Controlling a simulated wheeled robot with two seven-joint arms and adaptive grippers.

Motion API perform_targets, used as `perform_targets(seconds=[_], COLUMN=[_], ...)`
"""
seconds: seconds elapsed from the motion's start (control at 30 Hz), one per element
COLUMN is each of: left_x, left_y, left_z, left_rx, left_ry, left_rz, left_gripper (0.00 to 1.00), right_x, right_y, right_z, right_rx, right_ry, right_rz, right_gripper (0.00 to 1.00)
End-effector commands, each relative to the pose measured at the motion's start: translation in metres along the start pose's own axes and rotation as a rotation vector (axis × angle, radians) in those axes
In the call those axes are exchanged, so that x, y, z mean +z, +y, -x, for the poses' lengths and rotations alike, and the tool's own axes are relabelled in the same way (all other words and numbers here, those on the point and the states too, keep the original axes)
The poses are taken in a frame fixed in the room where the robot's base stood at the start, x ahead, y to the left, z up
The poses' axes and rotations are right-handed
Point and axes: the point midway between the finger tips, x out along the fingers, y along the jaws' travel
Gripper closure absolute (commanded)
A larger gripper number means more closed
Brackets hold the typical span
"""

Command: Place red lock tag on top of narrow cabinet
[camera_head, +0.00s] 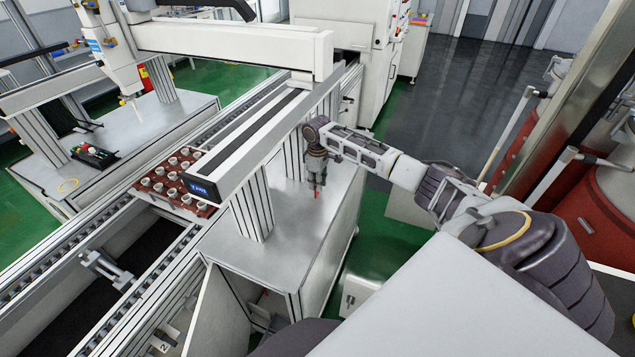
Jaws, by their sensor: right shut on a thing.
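The red lock tag (316,194) is a small, thin red piece hanging below my right gripper (316,184), near the middle of the head view. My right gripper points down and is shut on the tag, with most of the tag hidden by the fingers. Behind and below it is the grey metal top of a narrow cabinet (285,254) with white sides. The tag shows against the right part of this top; I cannot tell whether it touches it. My left gripper is not in view.
A white gantry beam (250,130) and its post stand on the cabinet's left part, close to my right gripper. A brown tray of several white-topped pots (180,178) sits on the conveyor at left. Red drums (590,200) stand at right. The cabinet's front top is clear.

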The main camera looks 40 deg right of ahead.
Motion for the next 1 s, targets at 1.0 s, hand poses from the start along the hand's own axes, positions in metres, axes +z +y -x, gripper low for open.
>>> perform_targets(seconds=[1.0], left_x=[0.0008], left_y=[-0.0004], left_z=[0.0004], left_rx=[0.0], left_ry=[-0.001], left_rz=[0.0], left_gripper=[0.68], right_x=[-0.0002], right_y=[-0.0001], right_z=[-0.0035], right_rx=[0.0], right_ry=[0.001], right_rz=[0.001], right_gripper=[0.59])
